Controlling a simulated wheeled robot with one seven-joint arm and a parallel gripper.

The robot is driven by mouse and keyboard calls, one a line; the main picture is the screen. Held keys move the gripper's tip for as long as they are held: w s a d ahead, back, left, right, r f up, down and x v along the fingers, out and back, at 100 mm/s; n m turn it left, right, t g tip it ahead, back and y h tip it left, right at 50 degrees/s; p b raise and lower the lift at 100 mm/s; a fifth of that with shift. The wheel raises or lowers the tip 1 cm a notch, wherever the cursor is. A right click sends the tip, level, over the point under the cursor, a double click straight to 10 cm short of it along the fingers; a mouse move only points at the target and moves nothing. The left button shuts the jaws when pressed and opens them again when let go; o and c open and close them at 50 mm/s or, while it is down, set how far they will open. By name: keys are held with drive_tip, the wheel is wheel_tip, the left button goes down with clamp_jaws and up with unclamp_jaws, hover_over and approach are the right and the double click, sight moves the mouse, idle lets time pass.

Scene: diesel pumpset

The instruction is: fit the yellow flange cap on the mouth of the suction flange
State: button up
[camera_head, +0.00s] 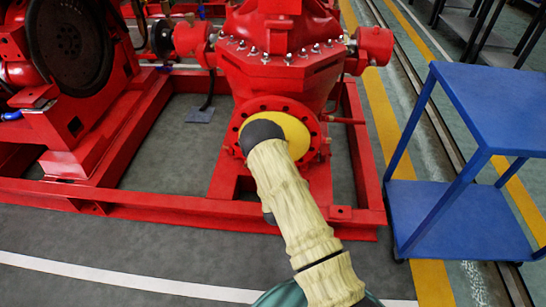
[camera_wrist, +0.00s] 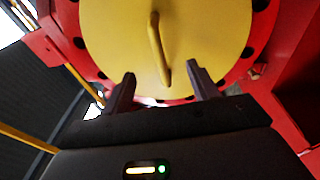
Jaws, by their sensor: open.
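The yellow flange cap (camera_head: 292,132) is a round disc covering the mouth of the red suction flange (camera_head: 313,148) on the pump's front. In the wrist view the cap (camera_wrist: 210,45) lies flat against the flange (camera_wrist: 262,40), with the dark bolt holes of the rim showing around it. A yellow handle (camera_wrist: 158,48) stands out from the cap's middle. My gripper (camera_wrist: 160,85) is open just below the handle, its two dark fingers apart with nothing between them. In the head view my arm and wrist hide the cap's lower left part and the fingers.
The red pump (camera_head: 270,65) stands on a red base frame (camera_head: 150,208). A blue cart (camera_head: 460,215) stands to the right. A red pipe stub (camera_head: 345,121) sticks out right of the flange. The grey floor in front of the frame is clear.

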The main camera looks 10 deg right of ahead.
drive_tip(key=shift+v, duration=1)
drive_tip(key=shift+s+p, duration=0.1)
drive_tip(key=shift+p, duration=0.2)
drive_tip(key=v, duration=0.3)
drive_tip(key=a+p+v, duration=0.1)
drive_tip(key=v, duration=0.1)
drive_tip(key=shift+s+r, duration=0.25)
drive_tip(key=shift+s, duration=0.1)
drive_tip(key=shift+p, duration=0.3)
